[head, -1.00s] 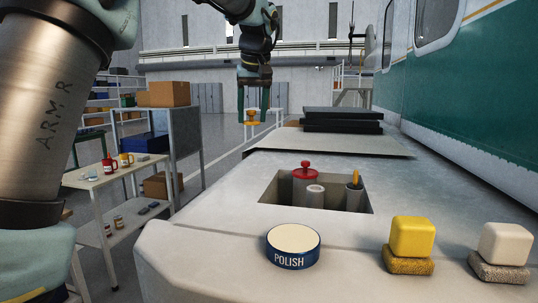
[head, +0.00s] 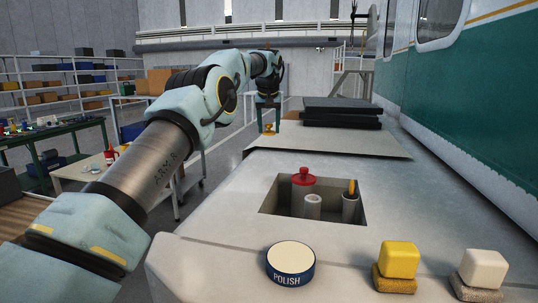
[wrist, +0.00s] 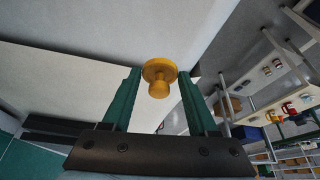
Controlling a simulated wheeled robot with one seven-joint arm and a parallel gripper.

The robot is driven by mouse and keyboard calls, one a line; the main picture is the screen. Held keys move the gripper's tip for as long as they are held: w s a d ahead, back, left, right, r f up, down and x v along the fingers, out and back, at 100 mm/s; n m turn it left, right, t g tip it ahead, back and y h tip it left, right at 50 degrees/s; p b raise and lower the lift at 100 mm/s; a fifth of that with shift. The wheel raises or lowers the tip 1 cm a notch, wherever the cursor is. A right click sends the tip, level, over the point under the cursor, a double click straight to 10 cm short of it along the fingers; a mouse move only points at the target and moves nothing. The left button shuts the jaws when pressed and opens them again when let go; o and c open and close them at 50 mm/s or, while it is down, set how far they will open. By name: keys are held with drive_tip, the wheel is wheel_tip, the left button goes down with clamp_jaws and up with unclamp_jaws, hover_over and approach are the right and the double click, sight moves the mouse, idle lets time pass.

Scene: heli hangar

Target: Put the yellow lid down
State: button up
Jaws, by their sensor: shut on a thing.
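The yellow lid (head: 269,128) is a small round piece with a knob. My gripper (head: 268,119) is shut on it, beyond the recess. In the head view it appears at the left edge of a pale flat panel (head: 340,143); I cannot tell whether it touches. In the wrist view the lid (wrist: 158,71) sits between the two green fingertips (wrist: 160,76). In the recess (head: 270,205) stand a red-lidded cylinder (head: 303,182), an open-looking pale cylinder (head: 313,207) and a grey cylinder (head: 349,209) with something yellow in its top.
A polish tin (head: 290,264), a yellow block (head: 400,260) and a white block (head: 483,268) stand on the near grey surface. Dark slabs (head: 342,112) are stacked on the panel's far part. The green helicopter side (head: 460,110) bounds the right. The panel's front is bare.

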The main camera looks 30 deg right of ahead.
sight(269, 158)
wheel_tip(269, 158, down, 9)
drive_tip(key=shift+r+p, duration=0.1)
drive_tip(key=shift+p, duration=0.5)
drive_tip(key=shift+f, duration=0.25)
drive_tip(key=o, duration=1.3)
drive_tip(key=shift+r, duration=0.1)
